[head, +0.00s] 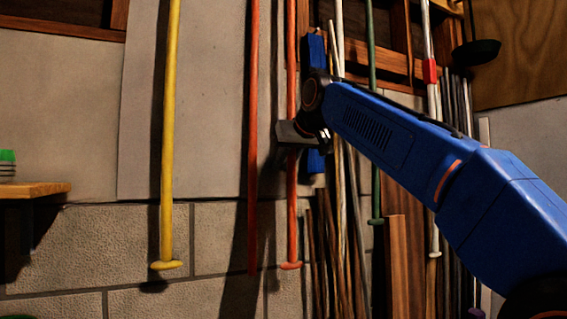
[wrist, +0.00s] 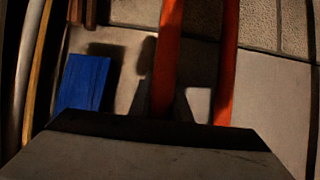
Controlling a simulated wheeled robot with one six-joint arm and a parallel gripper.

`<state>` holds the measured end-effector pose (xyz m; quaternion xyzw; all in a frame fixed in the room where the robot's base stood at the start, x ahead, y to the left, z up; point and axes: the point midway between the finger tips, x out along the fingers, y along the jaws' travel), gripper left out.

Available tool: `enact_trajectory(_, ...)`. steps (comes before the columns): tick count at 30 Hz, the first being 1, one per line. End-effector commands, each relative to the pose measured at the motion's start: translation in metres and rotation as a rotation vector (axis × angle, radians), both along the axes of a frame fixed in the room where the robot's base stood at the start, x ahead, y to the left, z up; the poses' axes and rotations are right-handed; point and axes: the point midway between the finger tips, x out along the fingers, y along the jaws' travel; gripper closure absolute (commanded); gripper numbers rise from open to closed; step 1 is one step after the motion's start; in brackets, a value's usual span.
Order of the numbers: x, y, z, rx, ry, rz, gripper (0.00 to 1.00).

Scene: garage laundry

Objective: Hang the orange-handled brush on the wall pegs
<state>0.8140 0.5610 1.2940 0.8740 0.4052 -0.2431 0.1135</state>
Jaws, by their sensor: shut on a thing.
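The orange handle (head: 291,215) hangs upright, with a rounded end at the bottom. My gripper (head: 291,132) is shut around it partway up. In the wrist view the orange handle (wrist: 167,60) runs between the two fingers (wrist: 167,108). The brush head is out of view above, and no pegs can be made out. A second orange-red pole (head: 253,130) stands upright just to the left, apart from the gripper; it shows on the right in the wrist view (wrist: 227,65).
A yellow pole (head: 168,130) stands further left. A blue piece (head: 316,160) is close to the gripper's right. Poles and boards, including a green pole (head: 373,150) and a brown board (head: 398,265), crowd the right. A wooden shelf (head: 35,189) juts in at left.

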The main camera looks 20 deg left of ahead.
Motion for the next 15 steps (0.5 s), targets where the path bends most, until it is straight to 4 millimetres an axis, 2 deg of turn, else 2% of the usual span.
enact_trajectory(15,-0.0002,-0.0003,-0.0077,0.001,-0.001,0.000,1.00)
